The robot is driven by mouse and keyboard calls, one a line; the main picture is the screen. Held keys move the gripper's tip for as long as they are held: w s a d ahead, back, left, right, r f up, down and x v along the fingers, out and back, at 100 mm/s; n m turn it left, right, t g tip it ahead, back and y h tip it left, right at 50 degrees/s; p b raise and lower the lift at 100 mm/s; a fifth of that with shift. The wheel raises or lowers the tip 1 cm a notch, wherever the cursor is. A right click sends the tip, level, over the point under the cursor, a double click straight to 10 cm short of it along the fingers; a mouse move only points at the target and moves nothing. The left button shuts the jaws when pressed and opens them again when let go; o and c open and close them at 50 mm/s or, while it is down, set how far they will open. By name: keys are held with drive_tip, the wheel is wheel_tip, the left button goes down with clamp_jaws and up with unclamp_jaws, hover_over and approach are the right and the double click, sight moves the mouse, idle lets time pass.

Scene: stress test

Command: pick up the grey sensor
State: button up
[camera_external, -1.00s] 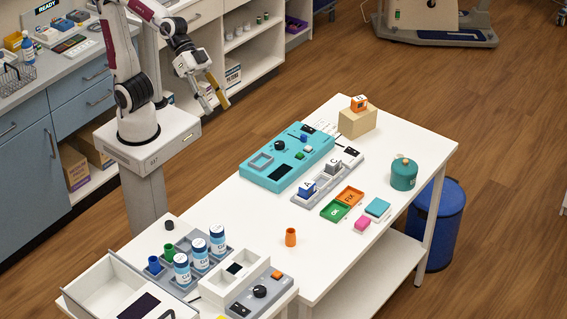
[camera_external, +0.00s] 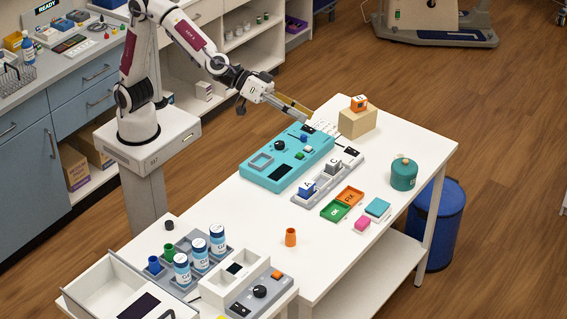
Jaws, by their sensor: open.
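My gripper (camera_external: 300,110) is open, with its fingers pointing right and slightly down above the back edge of the white table. Its tips are near the far end of the teal panel (camera_external: 262,177), and nothing shows between them. A small grey block marked C (camera_external: 333,166) sits on a long grey tray (camera_external: 321,183) in front of the panel. It may be the grey sensor, but I cannot tell for sure. A white and blue block marked A (camera_external: 307,190) sits at the tray's near end. My gripper is apart from both blocks, behind and left of the C block.
A wooden block (camera_external: 357,123) with an orange cube (camera_external: 359,103) on it stands right of my gripper. The table's (camera_external: 380,255) front right is clear.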

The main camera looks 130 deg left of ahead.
drive_tip(key=w+a+f+n+g+y, duration=0.2)
drive_tip(key=w+a+f+n+y, duration=0.25)
drive_tip(key=a+f, duration=0.2)
drive_tip(key=n+g+y, duration=0.6)
drive_tip(key=g, duration=0.5)
approach(333, 167)
drive_tip(key=shift+s+a+r+m, duration=0.1)
drive_tip(key=shift+s+a+m, duration=0.05)
drive_tip(key=shift+a, duration=0.4)
drive_tip(key=shift+s+a+r+m, duration=0.1)
drive_tip(key=shift+s+a, duration=0.1)
drive_tip(key=shift+a, duration=0.35)
drive_tip(key=shift+s+f+g, duration=0.4)
drive_tip(key=shift+x, duration=1.3)
drive_tip(key=shift+a, duration=0.15)
